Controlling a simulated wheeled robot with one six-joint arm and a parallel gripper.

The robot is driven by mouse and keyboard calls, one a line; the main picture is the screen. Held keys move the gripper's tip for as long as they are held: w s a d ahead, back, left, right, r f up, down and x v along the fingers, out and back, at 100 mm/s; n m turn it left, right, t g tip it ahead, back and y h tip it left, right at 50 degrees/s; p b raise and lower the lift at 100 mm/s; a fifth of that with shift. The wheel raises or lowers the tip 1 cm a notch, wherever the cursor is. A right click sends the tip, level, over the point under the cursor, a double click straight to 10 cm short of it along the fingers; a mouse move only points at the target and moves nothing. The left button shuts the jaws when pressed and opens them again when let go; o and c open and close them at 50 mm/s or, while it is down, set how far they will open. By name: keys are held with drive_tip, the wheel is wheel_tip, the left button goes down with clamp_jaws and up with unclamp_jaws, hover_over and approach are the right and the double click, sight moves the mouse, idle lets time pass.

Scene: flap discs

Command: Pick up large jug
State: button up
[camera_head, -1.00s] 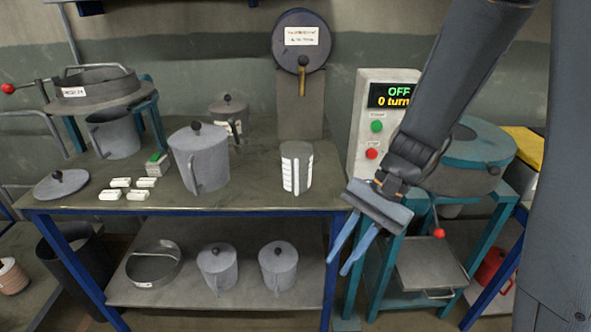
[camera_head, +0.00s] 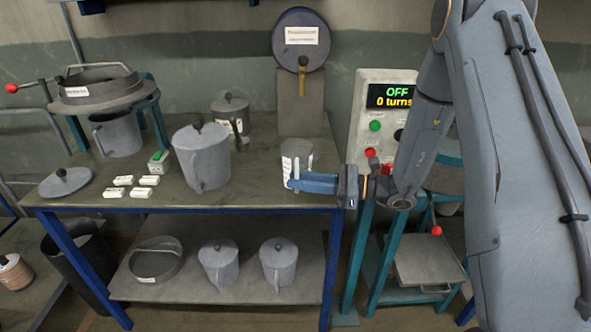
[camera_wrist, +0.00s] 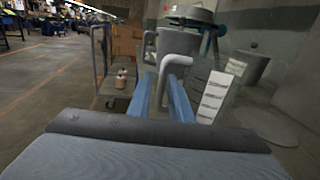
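A large grey lidded jug (camera_head: 202,160) stands upright on the table's middle, its handle facing front. Which one the task calls large I cannot tell. My gripper (camera_head: 300,185) points left at the table's front edge, in front of the scale-marked jug. In the wrist view the two blue fingers (camera_wrist: 165,85) are apart, and a pale handle (camera_wrist: 180,65) shows at their tips beside the scale strip (camera_wrist: 213,97). Contact cannot be told.
A lidded pot (camera_head: 231,110) stands behind, and a sieve (camera_head: 100,85) on a teal stand holds the left with a jug (camera_head: 118,137) under it. White blocks (camera_head: 124,180) and a lid (camera_head: 65,182) lie in front. A control box (camera_head: 385,115) stands right.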

drive_tip(key=p+x, duration=0.1)
drive_tip(key=x, duration=0.4)
drive_tip(key=shift+w+r+p, duration=0.15)
drive_tip(key=shift+p, duration=0.25)
clamp_jaws()
wheel_tip(320, 180, up, 10)
drive_tip(key=b, duration=0.1)
drive_tip(key=shift+b, duration=0.35)
